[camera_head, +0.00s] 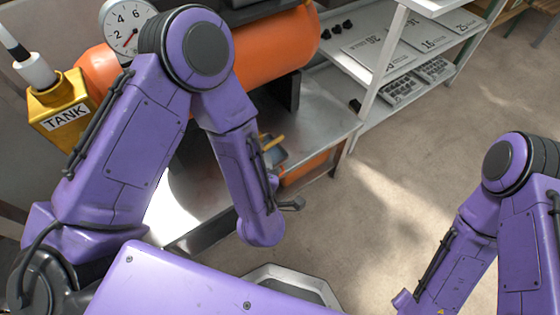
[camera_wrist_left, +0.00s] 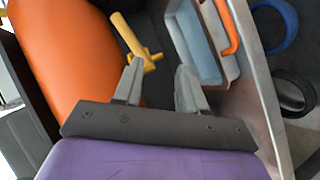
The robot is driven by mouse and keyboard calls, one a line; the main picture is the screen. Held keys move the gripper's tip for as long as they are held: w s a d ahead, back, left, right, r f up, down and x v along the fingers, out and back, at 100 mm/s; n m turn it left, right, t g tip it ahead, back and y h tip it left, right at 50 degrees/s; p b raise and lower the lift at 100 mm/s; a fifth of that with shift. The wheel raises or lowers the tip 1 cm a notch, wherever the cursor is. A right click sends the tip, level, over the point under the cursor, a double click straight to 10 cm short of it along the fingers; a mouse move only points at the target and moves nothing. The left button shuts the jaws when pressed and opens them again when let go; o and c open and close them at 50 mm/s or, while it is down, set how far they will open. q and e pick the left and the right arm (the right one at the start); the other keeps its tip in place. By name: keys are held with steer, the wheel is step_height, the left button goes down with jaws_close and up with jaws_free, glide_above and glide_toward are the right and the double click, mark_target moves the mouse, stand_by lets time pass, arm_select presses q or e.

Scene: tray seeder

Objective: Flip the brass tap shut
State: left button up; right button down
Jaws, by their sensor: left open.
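The tap (camera_wrist_left: 134,38), a yellow brass-coloured lever on a small body, shows in the left wrist view beside the orange tank (camera_wrist_left: 65,55). Its lever slants up and to the left from the body. My left gripper (camera_wrist_left: 160,66) is open, and the tap's body is just beyond its left finger. I cannot tell whether they touch. In the head view the tap's yellow lever (camera_head: 273,143) shows just right of my left forearm. The left gripper is mostly hidden there behind the arm. My right gripper is outside the picture.
A pale blue tray (camera_wrist_left: 192,42) sits right of the tap, with an orange handle (camera_wrist_left: 228,25) near it. The orange tank (camera_head: 270,45) carries a gauge (camera_head: 128,28). A yellow block marked TANK (camera_head: 62,108) is at left. A shelf rack (camera_head: 385,60) stands behind; the floor at right is clear.

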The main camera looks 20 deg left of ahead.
mark_target(277, 142)
arm_select(q)
steer(key=d+r+n+t+y+b, duration=0.1)
steer(key=d+n+t+y+b, duration=0.15)
steer(key=d+n+b, duration=0.55)
steer(key=shift+n+y, duration=0.35)
steer(key=shift+n, duration=0.25)
steer(key=x, duration=0.3)
steer(key=a+x, duration=0.1)
steer(key=x, duration=0.3)
steer(key=s+b+x, duration=0.1)
steer(key=x, duration=0.3)
steer(key=shift+w+a+r, duration=0.25)
steer(key=shift+w+a, duration=0.05)
steer(key=shift+a, duration=0.25)
jaws_close()
steer(key=shift+r+p, duration=0.1)
steer(key=shift+p, duration=0.25)
steer(key=p, duration=0.1)
steer(key=m+g+p, duration=0.1)
steer(key=p, duration=0.1)
steer(key=shift+f+m, duration=0.2)
steer(key=shift+m, duration=0.1)
steer(key=shift+f, duration=0.35)
jaws_free()
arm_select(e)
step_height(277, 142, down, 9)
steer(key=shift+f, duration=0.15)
